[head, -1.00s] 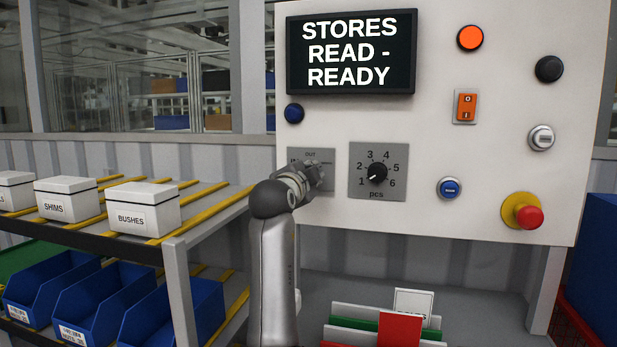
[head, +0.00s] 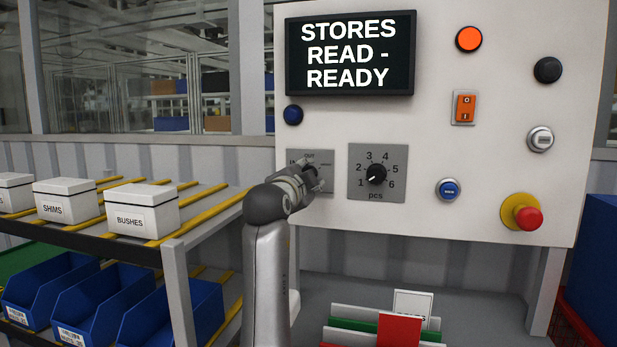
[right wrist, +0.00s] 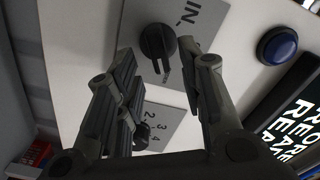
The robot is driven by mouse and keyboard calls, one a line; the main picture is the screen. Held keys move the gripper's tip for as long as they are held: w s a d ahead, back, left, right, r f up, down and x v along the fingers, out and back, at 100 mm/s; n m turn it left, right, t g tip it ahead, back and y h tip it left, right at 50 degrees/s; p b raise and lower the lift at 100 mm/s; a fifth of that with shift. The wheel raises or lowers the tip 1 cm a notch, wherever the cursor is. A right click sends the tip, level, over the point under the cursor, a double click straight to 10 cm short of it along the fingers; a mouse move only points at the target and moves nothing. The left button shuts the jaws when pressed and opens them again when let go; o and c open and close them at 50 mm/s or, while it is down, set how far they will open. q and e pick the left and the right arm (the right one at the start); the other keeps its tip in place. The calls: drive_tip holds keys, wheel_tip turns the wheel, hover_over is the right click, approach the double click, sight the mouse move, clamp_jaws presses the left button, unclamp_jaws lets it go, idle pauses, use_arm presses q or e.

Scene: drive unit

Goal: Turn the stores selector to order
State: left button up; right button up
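My right gripper (head: 313,180) is at the plate and partly hides the knob. In the right wrist view the gripper (right wrist: 156,50) is open, its fingers on either side of the knob with visible gaps. The screen (head: 350,53) reads "STORES READ - READY". My left gripper is out of view.
A pcs dial (head: 376,173) sits just right of the selector plate. A blue button (head: 293,115), a rocker switch (head: 465,108) and a red emergency stop (head: 527,217) are on the panel. A rack with white boxes (head: 144,209) stands at the left.

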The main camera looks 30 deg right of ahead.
drive_tip(key=v, duration=0.5)
drive_tip(key=shift+s+a, duration=0.2)
drive_tip(key=shift+a, duration=0.05)
drive_tip(key=shift+f, duration=0.1)
